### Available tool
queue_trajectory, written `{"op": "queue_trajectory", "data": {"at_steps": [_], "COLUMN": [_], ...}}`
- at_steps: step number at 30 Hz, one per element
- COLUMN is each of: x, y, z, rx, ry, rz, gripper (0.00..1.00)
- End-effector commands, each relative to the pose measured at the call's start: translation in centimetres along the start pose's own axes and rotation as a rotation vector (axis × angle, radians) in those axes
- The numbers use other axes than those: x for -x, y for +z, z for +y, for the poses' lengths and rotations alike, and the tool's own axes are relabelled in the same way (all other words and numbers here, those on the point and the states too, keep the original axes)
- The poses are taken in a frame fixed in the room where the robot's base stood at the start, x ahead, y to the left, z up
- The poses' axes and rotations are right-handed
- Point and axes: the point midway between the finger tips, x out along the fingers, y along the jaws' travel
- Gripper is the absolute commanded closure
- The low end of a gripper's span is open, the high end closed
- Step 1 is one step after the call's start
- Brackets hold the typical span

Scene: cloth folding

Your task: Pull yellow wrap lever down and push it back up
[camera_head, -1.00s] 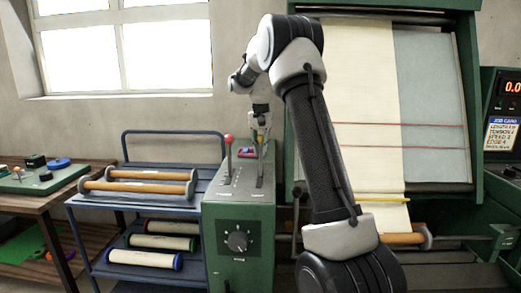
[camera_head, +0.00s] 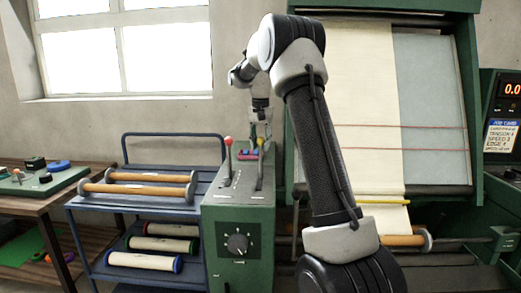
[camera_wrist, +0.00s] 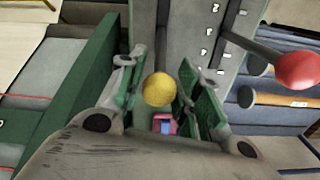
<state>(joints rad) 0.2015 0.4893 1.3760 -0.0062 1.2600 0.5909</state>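The yellow wrap lever's round knob (camera_wrist: 158,90) sits between the two fingers of my gripper (camera_wrist: 157,88) in the wrist view. The fingers are apart, one on each side of the knob, with narrow gaps showing. In the head view my gripper (camera_head: 261,130) hangs over the top of the green control box (camera_head: 238,215). The dark lever shaft (camera_head: 260,172) rises from the box's right slot. Its knob is largely hidden by the gripper there.
A red-knobbed lever (camera_head: 228,146) stands left of the yellow one; its knob (camera_wrist: 298,71) also shows in the wrist view. A pink and blue item (camera_wrist: 164,124) lies beyond the yellow knob. A blue cart (camera_head: 80,205) with rollers stands left, a cloth machine (camera_head: 470,100) right.

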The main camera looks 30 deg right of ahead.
Motion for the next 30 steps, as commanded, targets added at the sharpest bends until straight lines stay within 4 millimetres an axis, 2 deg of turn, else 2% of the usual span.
{"op": "queue_trajectory", "data": {"at_steps": [6,12,18,30], "x": [5.1,8.4,9.6,9.6], "y": [-0.1,-0.1,-0.1,-0.1], "z": [-0.1,-0.1,0.0,0.0], "rx": [0.0,0.0,0.0,0.0], "ry": [-0.002,-0.002,-0.001,-0.001], "rz": [0.004,0.003,0.002,0.002], "gripper": [0.66,0.66,0.66,0.66]}}
